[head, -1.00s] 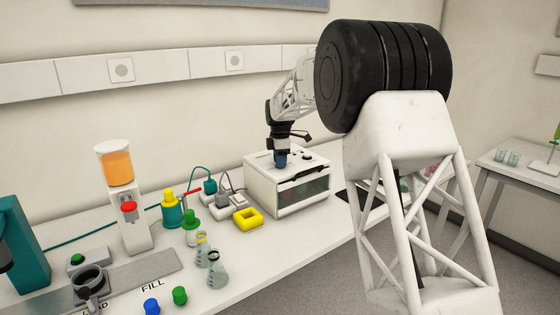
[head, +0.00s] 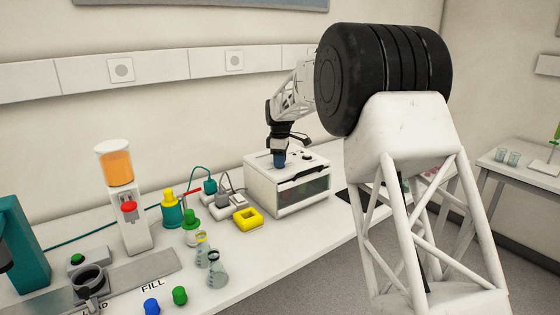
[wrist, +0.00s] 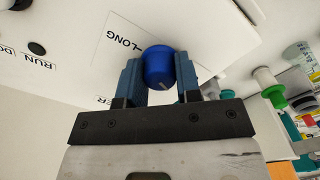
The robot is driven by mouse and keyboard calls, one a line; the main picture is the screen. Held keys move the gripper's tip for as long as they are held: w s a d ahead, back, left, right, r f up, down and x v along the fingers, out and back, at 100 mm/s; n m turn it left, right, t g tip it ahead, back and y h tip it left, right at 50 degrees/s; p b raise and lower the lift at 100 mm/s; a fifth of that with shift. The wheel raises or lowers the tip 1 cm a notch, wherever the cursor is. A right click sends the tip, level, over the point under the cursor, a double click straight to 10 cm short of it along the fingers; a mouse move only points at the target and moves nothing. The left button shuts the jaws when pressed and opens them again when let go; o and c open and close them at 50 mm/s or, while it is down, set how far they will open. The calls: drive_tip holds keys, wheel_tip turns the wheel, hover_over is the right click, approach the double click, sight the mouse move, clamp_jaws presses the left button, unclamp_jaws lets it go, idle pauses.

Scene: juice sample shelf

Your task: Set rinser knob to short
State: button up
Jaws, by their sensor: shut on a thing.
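The rinser (head: 322,161) is a white box with a dark front window at the back of the bench. Its blue knob (wrist: 158,68) stands on the top face, with a short pale mark on its near side in the wrist view. My gripper (head: 279,164) points down onto the box top; in the wrist view my gripper (wrist: 157,72) has its two blue-grey fingers on either side of the knob, shut on it. The printed word LONG (wrist: 125,42) is beyond the knob. Letters ending in ER show beside the left finger. No SHORT label is visible.
A yellow block (head: 248,217), a power strip with plugs (head: 228,202) and flasks stand left of the rinser. The juice dispenser (head: 128,200) is further left. The RUN button (wrist: 37,48) is on the box top. The bench front below the rinser is clear.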

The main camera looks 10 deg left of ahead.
drive_tip(key=m, duration=1.3)
drive_tip(key=shift+m, duration=0.3)
idle(0.3)
drive_tip(key=o, duration=0.9)
drive_tip(key=shift+r, duration=0.1)
drive_tip(key=shift+r, duration=3.85)
